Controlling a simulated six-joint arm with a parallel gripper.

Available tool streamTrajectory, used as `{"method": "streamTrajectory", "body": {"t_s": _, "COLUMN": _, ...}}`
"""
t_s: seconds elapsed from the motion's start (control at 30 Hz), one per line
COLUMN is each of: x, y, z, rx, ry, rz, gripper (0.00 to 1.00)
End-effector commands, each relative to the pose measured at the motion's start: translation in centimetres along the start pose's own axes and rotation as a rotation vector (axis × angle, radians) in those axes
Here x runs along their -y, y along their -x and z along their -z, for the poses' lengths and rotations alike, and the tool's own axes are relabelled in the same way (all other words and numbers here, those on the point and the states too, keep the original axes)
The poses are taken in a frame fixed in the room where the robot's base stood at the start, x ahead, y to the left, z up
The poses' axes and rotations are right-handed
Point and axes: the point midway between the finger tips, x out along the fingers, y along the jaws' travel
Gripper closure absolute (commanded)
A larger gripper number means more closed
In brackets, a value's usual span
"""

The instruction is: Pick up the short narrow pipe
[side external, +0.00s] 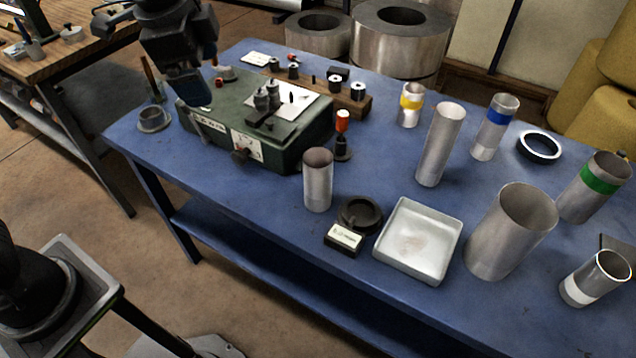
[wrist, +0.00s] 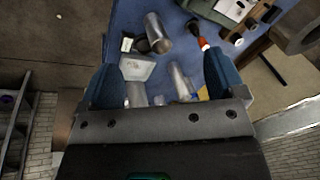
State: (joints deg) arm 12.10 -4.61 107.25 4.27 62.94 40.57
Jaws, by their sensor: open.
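Several grey metal pipes stand upright on the blue table. A plain, short, fairly narrow pipe (side external: 318,180) stands in front of the green machine, left of the white tray; it appears in the wrist view (wrist: 157,34) near the top. A taller narrow pipe (side external: 439,145) and a wide pipe (side external: 510,232) stand to its right. A small yellow-banded pipe (side external: 411,105) is also short and narrow. My gripper (side external: 196,105) is high at the upper left, over the machine's left end. Its blue fingers are wide apart in the wrist view (wrist: 163,82), with nothing held.
The green machine (side external: 250,130) stands left of the plain short pipe. A black ring (side external: 360,213), label block (side external: 343,238) and white tray (side external: 418,240) lie to its right. An orange-topped tool (side external: 342,130) stands behind it. Blue-, green- and white-banded pipes stand farther right.

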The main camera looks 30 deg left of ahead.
Motion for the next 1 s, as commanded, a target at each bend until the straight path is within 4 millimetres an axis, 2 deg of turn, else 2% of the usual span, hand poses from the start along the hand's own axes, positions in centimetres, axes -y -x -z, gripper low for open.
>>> {"method": "streamTrajectory", "body": {"t_s": 0.03, "x": 0.5, "y": -1.1, "z": 2.0, "rx": 0.024, "ry": -0.106, "rz": -0.021, "gripper": 0.11}}
{"method": "streamTrajectory", "body": {"t_s": 0.2, "x": 1.3, "y": -4.8, "z": 7.9, "rx": 0.082, "ry": -0.458, "rz": -0.08, "gripper": 0.11}}
{"method": "streamTrajectory", "body": {"t_s": 0.3, "x": 1.0, "y": -7.5, "z": 11.0, "rx": 0.11, "ry": -0.655, "rz": -0.118, "gripper": 0.11}}
{"method": "streamTrajectory", "body": {"t_s": 0.4, "x": 0.5, "y": -9.9, "z": 13.5, "rx": 0.132, "ry": -0.819, "rz": -0.151, "gripper": 0.11}}
{"method": "streamTrajectory", "body": {"t_s": 0.5, "x": -0.1, "y": -11.8, "z": 15.1, "rx": 0.146, "ry": -0.937, "rz": -0.176, "gripper": 0.11}}
{"method": "streamTrajectory", "body": {"t_s": 0.63, "x": -0.5, "y": -13.0, "z": 16.1, "rx": 0.154, "ry": -1.017, "rz": -0.193, "gripper": 0.11}}
{"method": "streamTrajectory", "body": {"t_s": 0.77, "x": -0.7, "y": -14.3, "z": 16.0, "rx": 0.157, "ry": -1.037, "rz": -0.2, "gripper": 0.11}}
{"method": "streamTrajectory", "body": {"t_s": 1.0, "x": -1.1, "y": -18.7, "z": 14.8, "rx": 0.158, "ry": -1.033, "rz": -0.201, "gripper": 0.11}}
